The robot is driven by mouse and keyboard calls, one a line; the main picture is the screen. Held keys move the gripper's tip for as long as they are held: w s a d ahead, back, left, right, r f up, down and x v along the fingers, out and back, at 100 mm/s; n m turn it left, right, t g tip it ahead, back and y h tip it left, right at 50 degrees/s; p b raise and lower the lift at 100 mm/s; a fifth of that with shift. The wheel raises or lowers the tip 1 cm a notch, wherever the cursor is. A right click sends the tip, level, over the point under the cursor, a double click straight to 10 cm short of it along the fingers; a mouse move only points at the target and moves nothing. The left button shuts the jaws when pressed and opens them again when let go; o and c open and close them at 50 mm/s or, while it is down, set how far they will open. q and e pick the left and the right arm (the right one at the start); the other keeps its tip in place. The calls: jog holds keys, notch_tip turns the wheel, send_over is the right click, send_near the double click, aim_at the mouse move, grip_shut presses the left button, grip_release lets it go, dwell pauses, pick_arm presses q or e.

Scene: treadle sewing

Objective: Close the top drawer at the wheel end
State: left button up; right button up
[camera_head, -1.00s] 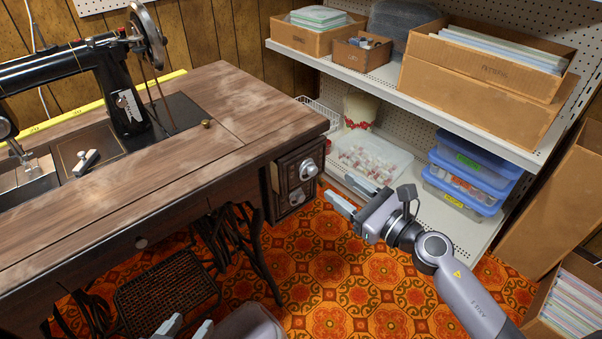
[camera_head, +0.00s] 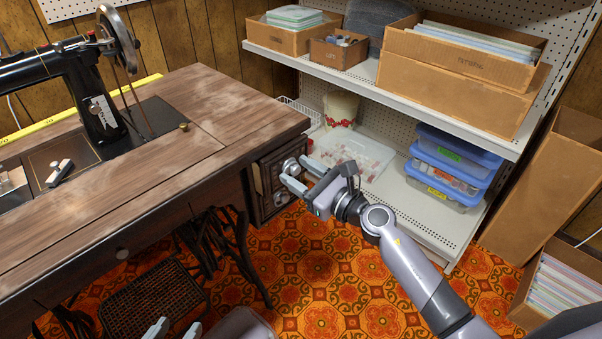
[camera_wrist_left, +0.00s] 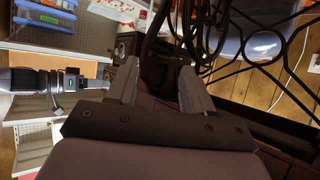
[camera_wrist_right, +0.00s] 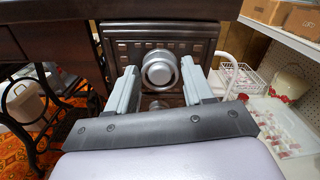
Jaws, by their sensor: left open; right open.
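The top drawer (camera_wrist_right: 160,42) at the wheel end shows in the right wrist view, a dark carved front with a round silver knob (camera_wrist_right: 158,71). In the head view its knob (camera_head: 291,166) is partly hidden behind my right fingers. My right gripper (camera_head: 294,173) is open, its fingertips close to the drawer front. In the right wrist view its fingers (camera_wrist_right: 160,90) stand either side of the knob; I cannot tell if they touch it. My left gripper (camera_head: 174,329) is open and empty, low by the treadle. It also shows in the left wrist view (camera_wrist_left: 158,85).
The sewing table (camera_head: 230,110) overhangs the drawers. A lower drawer knob (camera_head: 281,198) sits below. The shelf unit (camera_head: 400,100) with boxes stands right, its lower shelf holding a clear bin (camera_head: 352,158) and blue-lidded boxes (camera_head: 455,165). Patterned floor (camera_head: 340,285) is open in front.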

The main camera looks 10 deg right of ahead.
aim_at(287, 165)
grip_shut()
jog(key=b+x, duration=0.1)
jog(key=x, duration=0.2)
jog(key=shift+w+f, duration=0.1)
jog(key=shift+w, duration=0.05)
jog(key=shift+w+a, duration=0.25)
pick_arm(q)
jog(key=shift+d+h, duration=0.3)
jog(key=shift+d, duration=0.15)
pick_arm(e)
jog(key=shift+w, duration=0.1)
jog(key=shift+c, duration=0.6)
grip_release()
jog(key=shift+o, duration=0.6)
jog(key=shift+w+a, duration=0.1)
jog(key=shift+a, duration=0.05)
pick_arm(q)
jog(key=shift+w, duration=0.15)
